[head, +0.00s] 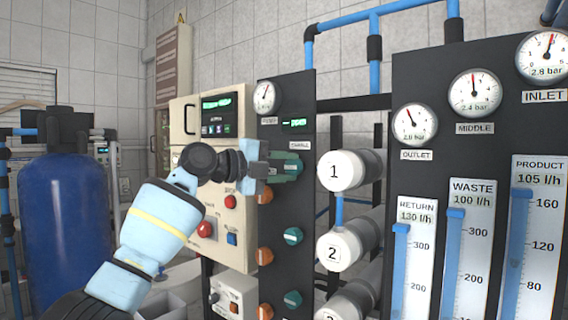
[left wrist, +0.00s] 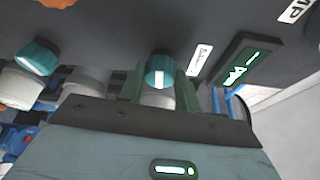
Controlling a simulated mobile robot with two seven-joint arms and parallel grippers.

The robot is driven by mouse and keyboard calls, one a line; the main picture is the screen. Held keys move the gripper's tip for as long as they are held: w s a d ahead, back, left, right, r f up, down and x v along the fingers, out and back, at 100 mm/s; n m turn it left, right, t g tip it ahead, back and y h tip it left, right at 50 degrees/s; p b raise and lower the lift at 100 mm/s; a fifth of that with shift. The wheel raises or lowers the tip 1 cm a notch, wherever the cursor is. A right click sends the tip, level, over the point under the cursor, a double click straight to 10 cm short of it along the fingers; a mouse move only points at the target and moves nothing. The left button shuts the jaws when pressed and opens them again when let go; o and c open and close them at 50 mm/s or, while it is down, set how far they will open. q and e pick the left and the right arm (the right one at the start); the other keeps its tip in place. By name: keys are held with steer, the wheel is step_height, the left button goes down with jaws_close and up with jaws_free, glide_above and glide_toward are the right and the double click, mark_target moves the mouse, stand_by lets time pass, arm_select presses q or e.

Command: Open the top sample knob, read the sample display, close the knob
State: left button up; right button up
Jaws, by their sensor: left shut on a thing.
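The top teal sample knob (head: 293,164) sits on the dark panel (head: 282,208), below the small green-lit sample display (head: 295,124). My left gripper (head: 281,171) is at this knob and partly covers it. In the left wrist view the teal knob (left wrist: 160,70) lies between my two green fingers, which are shut on it. Its white mark runs up and down in that picture. The display (left wrist: 238,68) shows there to the right, lit green; its digits are too small to read. My right gripper is not in view.
More teal knobs (head: 292,236) and orange knobs (head: 265,256) line the panel below. White numbered membrane housings (head: 338,171) stand close on the right. A cream control box (head: 190,125) is behind my left arm. A blue tank (head: 66,215) stands at the left.

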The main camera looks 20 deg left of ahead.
arm_select(q)
steer(key=shift+m, duration=0.3)
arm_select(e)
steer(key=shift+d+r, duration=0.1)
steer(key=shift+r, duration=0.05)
arm_select(q)
steer(key=o, duration=1)
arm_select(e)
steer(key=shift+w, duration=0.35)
arm_select(q)
steer(key=b+v, duration=0.1)
steer(key=v, duration=0.6)
steer(key=shift+s+a+r, duration=0.15)
steer(key=shift+s+a, duration=0.1)
steer(key=shift+s, duration=0.05)
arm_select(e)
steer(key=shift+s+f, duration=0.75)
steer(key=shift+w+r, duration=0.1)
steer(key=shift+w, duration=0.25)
